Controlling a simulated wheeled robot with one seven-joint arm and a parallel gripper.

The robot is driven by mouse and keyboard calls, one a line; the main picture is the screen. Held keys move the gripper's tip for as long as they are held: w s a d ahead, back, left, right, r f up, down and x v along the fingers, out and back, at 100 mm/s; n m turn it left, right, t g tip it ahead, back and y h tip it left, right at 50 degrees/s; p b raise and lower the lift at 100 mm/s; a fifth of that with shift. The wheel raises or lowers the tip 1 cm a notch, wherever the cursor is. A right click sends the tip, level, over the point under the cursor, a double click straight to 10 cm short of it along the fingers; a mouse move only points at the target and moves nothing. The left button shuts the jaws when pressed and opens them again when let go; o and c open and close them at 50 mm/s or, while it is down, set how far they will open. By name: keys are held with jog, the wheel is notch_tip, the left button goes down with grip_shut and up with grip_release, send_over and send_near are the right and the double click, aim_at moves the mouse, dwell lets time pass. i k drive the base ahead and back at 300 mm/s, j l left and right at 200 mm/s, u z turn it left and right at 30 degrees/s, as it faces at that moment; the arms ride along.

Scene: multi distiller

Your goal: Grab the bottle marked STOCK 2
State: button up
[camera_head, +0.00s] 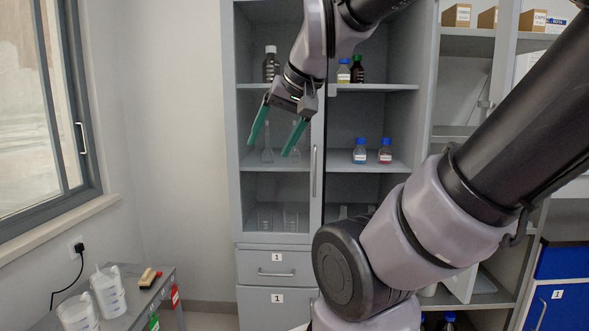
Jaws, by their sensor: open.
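No STOCK 2 mark can be read on any bottle from here. Two blue-capped bottles, one with blue contents (360,152) and one with reddish contents (385,153), stand on the cabinet's middle shelf. Another dark bottle (270,66) stands at the upper left. My gripper (269,147) is open and empty, its green fingers pointing down in front of the cabinet's left half. My wrist hides part of the upper shelf.
The cabinet's (273,228) left half holds glass flasks (268,152); a vertical door edge with a handle (315,172) stands beside the right half. A side table (145,300) with plastic jugs (108,291) is at lower left. Boxes (457,15) sit high at right.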

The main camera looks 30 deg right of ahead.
aim_at(385, 153)
jog(key=z, duration=1.4)
jog(key=i+j+z, duration=0.45)
jog(key=j+z, duration=0.15)
jog(key=z, duration=0.15)
